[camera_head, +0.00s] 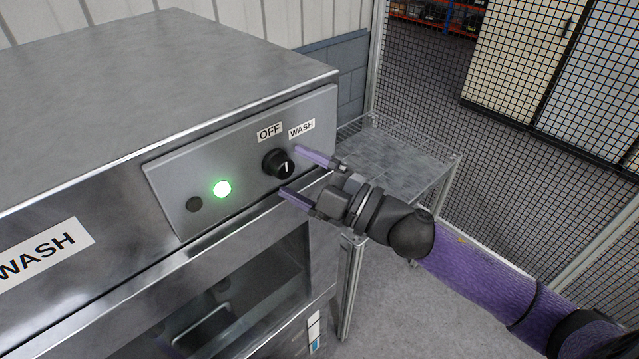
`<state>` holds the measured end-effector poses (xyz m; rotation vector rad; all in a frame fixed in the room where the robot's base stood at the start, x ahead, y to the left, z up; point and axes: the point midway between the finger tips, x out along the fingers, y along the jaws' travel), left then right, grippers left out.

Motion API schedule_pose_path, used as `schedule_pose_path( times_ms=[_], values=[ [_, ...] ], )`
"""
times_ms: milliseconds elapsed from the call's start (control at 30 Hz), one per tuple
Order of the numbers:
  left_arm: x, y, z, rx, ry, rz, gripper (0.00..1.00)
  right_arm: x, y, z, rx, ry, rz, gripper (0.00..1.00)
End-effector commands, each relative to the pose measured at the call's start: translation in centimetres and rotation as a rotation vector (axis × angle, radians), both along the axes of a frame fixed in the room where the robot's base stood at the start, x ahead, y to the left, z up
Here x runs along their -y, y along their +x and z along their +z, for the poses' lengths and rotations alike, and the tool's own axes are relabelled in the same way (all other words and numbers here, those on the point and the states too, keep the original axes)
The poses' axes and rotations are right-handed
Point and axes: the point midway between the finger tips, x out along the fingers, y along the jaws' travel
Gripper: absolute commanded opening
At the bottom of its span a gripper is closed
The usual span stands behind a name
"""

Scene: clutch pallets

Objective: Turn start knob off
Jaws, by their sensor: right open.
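The start knob (278,164) is a black round knob with a white pointer mark, on the steel control panel (240,170) of the washer. The labels OFF (269,131) and WASH (301,128) sit above it, and the pointer mark is toward the knob's right side. My right gripper (297,171) is open just right of the knob, one purple finger above and one below. Whether a finger touches the knob or panel, I cannot tell. My left gripper is out of view.
A green light (222,188) glows on the panel, with a dark round button (194,204) left of it. A steel table (400,150) stands right of the washer (130,80). A mesh fence (500,110) runs behind. The floor at right is clear.

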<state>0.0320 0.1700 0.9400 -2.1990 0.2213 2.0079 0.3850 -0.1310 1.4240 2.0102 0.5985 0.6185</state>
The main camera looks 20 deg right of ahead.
Motion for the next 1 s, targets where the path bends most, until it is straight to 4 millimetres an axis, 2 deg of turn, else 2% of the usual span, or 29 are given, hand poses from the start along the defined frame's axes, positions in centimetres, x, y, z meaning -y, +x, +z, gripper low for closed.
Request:
schedule_pose_path(
  times_ms=[33, 167, 400, 900, 967, 1000],
  values=[
    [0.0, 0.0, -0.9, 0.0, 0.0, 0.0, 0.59, 0.6, -0.8, -0.8, -0.003, -0.005, 0.0, 0.83],
    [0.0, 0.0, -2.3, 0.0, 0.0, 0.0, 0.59, 2.5, -3.2, -1.6, -0.006, -0.005, 0.002, 0.83],
    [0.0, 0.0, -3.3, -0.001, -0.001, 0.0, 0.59, 4.9, -6.0, -1.8, -0.003, -0.002, 0.002, 0.83],
    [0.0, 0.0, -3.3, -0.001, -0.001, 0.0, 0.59, 5.4, -6.5, -1.7, 0.001, -0.002, 0.002, 0.83],
    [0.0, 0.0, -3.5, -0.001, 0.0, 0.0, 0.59, 5.6, -6.4, -2.1, -0.006, 0.001, -0.007, 0.83],
    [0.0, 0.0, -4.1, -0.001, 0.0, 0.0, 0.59, 6.1, -6.1, -3.3, -0.023, 0.009, -0.03, 0.83]
  ],
)
